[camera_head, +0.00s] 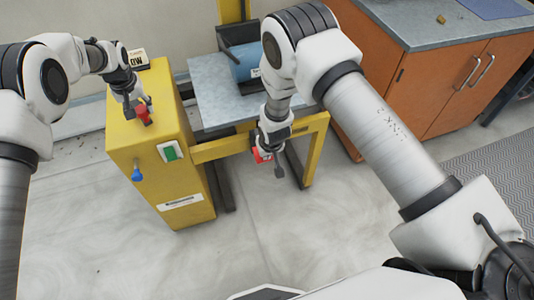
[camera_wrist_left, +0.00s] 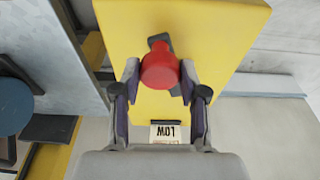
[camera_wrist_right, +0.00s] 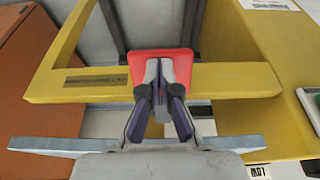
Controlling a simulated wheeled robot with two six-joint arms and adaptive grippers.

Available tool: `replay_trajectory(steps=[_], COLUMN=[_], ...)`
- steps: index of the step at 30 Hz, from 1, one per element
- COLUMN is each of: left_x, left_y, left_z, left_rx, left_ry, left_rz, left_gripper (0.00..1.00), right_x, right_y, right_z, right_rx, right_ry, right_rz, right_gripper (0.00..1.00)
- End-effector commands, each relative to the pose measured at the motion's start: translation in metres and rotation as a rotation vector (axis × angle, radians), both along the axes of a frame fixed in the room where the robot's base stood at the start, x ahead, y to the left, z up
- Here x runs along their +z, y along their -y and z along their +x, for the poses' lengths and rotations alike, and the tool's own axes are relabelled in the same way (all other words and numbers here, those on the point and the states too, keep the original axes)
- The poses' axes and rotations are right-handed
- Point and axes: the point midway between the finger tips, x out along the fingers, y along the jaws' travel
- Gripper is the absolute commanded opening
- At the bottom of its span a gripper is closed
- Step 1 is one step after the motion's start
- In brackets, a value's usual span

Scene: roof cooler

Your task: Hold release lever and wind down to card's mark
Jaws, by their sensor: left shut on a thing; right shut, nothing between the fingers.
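A red knob (camera_head: 143,114) stands on a dark lever on top of the yellow cabinet (camera_head: 185,190). My left gripper (camera_wrist_left: 160,78) is shut on this knob, one finger on each side; the knob shows in the left wrist view (camera_wrist_left: 160,70). In the head view the card (camera_head: 138,58) is partly covered by my left arm. My right gripper (camera_wrist_right: 161,88) is shut and empty in front of a red part (camera_wrist_right: 150,62) at the yellow beam; I cannot tell whether they touch.
A scale strip (camera_wrist_right: 97,80) runs along the yellow beam (camera_wrist_right: 235,82). A grey platform (camera_head: 212,100) bears a blue cylinder (camera_head: 243,66). A green switch (camera_head: 170,152) and a blue knob (camera_head: 137,174) are on the cabinet front. An orange cupboard (camera_head: 425,95) stands right. Floor in front is clear.

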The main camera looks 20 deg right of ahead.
Motion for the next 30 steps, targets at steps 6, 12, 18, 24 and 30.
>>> replay_trajectory(steps=[6, 12, 18, 24, 30], left_x=[-0.001, -0.002, -0.002, -0.002, -0.002], left_y=[-0.006, -0.018, -0.02, -0.021, -0.034], left_z=[-0.002, -0.005, -0.006, -0.006, -0.006], left_rx=[0.001, 0.001, 0.0, 0.001, 0.002], left_ry=[-0.004, -0.006, -0.006, -0.006, -0.006], left_rz=[0.001, 0.001, 0.001, 0.001, 0.001], left_gripper=[0.01, 0.01, 0.01, 0.01, 0.01], right_x=[-0.001, -0.001, 0.0, 0.0, 0.0], right_y=[0.0, 0.0, 0.0, 0.0, 0.0], right_z=[0.0, 0.0, 0.0, 0.0, 0.0], right_rx=[0.001, 0.001, 0.001, 0.001, 0.001], right_ry=[0.0, 0.0, 0.001, 0.001, 0.001], right_rz=[0.0, 0.0, 0.0, 0.0, 0.0], right_gripper=[0.0, 0.0, 0.0, 0.0, 0.0])
